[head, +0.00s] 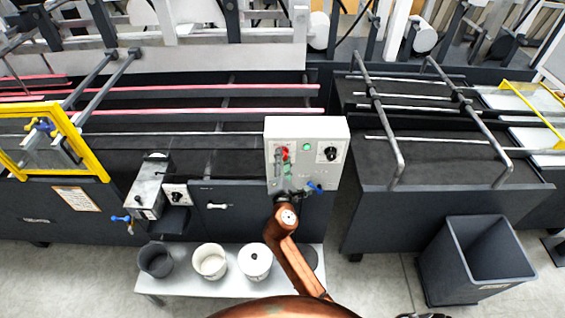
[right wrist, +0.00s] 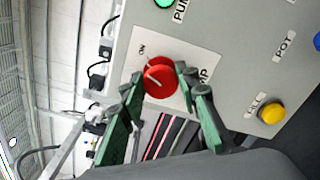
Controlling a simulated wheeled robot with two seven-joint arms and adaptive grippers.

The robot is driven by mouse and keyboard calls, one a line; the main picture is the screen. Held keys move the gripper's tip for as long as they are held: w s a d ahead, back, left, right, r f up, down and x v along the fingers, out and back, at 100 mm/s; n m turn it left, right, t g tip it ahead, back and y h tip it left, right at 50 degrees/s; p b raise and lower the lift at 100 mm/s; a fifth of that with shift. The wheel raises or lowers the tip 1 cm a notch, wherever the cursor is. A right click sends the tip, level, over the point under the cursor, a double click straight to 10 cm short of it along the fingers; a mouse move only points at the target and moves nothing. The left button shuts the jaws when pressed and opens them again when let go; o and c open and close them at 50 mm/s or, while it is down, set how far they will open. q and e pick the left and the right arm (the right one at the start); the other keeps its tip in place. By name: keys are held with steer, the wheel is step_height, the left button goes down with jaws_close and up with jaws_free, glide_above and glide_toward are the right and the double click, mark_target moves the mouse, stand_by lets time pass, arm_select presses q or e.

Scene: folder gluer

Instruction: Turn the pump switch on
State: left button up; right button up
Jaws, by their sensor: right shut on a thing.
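The pump switch is a round red knob with a pale pointer line on the grey control box (head: 306,128). It shows closely in the right wrist view (right wrist: 160,78), on a white plate with an "ON" mark and partly hidden lettering. In the head view the red knob (head: 284,153) is small, at the left of the box's face. My right gripper (right wrist: 160,84) has its green fingers on either side of the knob and is shut on it. In the head view this gripper (head: 288,172) is at the box's lower left. My left gripper is not in view.
The box also carries a green lamp (head: 306,147), a black knob (head: 331,153) and a yellow button (right wrist: 271,113). A low bench (head: 205,281) with several pots stands below. A grey bin (head: 436,268) stands at the right. Floor between bench and bin is clear.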

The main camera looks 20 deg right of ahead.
steer(key=shift+f+m+b, duration=0.1)
steer(key=shift+m+b, duration=0.55)
steer(key=shift+m, duration=0.55)
steer(key=o, duration=1.1)
steer(key=shift+r, duration=5.1)
